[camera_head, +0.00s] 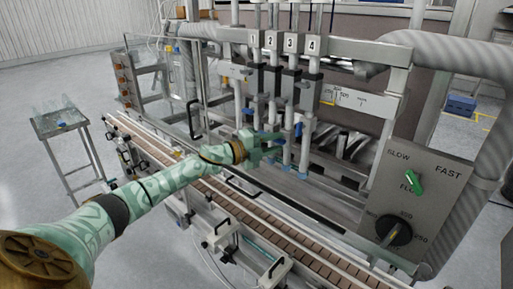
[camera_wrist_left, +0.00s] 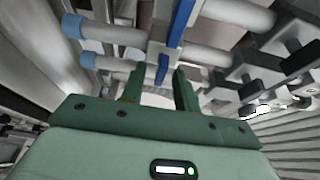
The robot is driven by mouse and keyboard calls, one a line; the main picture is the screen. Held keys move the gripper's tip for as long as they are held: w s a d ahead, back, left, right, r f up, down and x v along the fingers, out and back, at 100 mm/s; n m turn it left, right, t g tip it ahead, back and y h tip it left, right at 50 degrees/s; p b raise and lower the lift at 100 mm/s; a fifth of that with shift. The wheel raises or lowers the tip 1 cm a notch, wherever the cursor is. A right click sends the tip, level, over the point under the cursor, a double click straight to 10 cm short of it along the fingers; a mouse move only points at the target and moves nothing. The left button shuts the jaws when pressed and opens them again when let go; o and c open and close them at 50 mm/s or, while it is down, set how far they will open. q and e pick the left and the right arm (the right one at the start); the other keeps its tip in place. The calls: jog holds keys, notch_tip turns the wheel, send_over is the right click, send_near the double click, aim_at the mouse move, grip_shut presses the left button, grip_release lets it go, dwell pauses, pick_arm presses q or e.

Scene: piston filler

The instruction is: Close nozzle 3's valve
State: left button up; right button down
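The number 3 plate (camera_head: 291,43) marks nozzle 3 in the row of four nozzles on the filler. My left gripper (camera_head: 272,145) is at the lower part of the nozzles and hides some of them. In the left wrist view the two green fingers (camera_wrist_left: 160,82) stand apart. A short blue valve handle (camera_wrist_left: 162,69) shows between the fingertips, with gaps visible on both sides. A longer blue handle (camera_wrist_left: 181,24) is just beyond it on a neighbouring nozzle. I cannot tell for sure which numbered nozzle each handle belongs to. My right gripper is not in view.
A brown conveyor (camera_head: 300,258) runs below the nozzles. A control panel (camera_head: 428,180) with a green knob (camera_head: 413,182) and a black dial (camera_head: 394,231) is at the right. Blue nozzle tips (camera_wrist_left: 72,26) lie left of the fingers. A small side table (camera_head: 58,122) stands far left.

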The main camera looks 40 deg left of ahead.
pick_arm(q)
jog(key=b+v, duration=0.2)
jog(key=v, duration=1.3)
jog(key=shift+s, duration=0.35)
jog(key=shift+a, duration=0.15)
